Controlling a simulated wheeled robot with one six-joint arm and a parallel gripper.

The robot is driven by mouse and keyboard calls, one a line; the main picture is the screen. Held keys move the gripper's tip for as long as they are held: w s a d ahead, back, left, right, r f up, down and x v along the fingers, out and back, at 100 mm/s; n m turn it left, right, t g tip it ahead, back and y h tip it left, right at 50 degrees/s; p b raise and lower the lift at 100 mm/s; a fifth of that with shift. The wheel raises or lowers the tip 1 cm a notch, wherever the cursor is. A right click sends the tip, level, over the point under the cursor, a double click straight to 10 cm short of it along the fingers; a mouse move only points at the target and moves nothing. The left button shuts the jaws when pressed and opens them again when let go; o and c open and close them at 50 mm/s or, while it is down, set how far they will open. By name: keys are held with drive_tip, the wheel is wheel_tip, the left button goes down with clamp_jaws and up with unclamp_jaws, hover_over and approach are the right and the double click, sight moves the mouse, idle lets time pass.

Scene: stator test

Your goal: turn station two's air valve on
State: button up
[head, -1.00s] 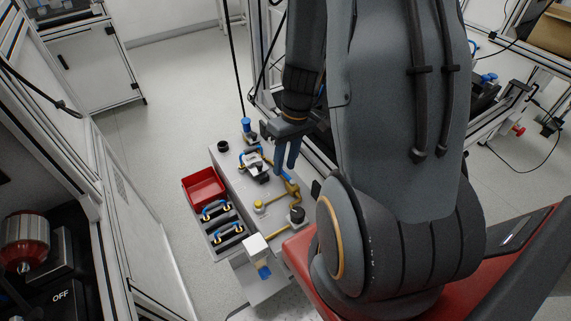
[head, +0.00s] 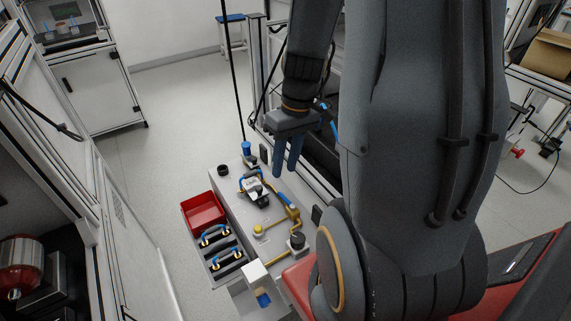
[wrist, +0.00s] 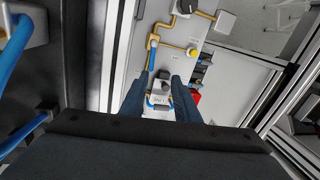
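A yellow pipe (head: 277,226) runs over the grey bench panel and also shows in the wrist view (wrist: 178,44). A fitting on it carries a straight blue lever (wrist: 151,60), which lies along the pipe's line. This looks like the air valve; no station number on it is readable. My gripper (head: 284,173) points down above the bench, with its two blue fingers apart and nothing between them. In the wrist view the open fingers (wrist: 158,78) straddle the view of a white-and-grey unit (wrist: 159,95) with blue hoses. The lever appears beyond the left fingertip, not touched.
A red bin (head: 204,212) and a grey tray (head: 212,262) with blue-handled parts adjoin the bench's left side. A round black knob (head: 297,241) and a yellow button (head: 258,230) sit near the pipe. A frame stands close at right. Open floor lies left.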

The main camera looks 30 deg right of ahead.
sight(283, 196)
drive_tip(key=shift+w+a+f+h+p, duration=0.1)
drive_tip(key=shift+f+h+p, duration=0.25)
drive_tip(key=shift+f+p, duration=0.95)
drive_tip(key=shift+s+a+f+h+p, duration=0.15)
drive_tip(key=shift+f+h+p, duration=0.25)
drive_tip(key=shift+f, duration=1.7)
drive_tip(key=shift+w+a+f+h+p, duration=0.15)
drive_tip(key=shift+f+h+p, duration=0.2)
drive_tip(key=shift+f+p, duration=0.95)
drive_tip(key=shift+f+b, duration=0.4)
drive_tip(key=shift+b, duration=0.05)
clamp_jaws()
drive_tip(key=shift+d, duration=0.15)
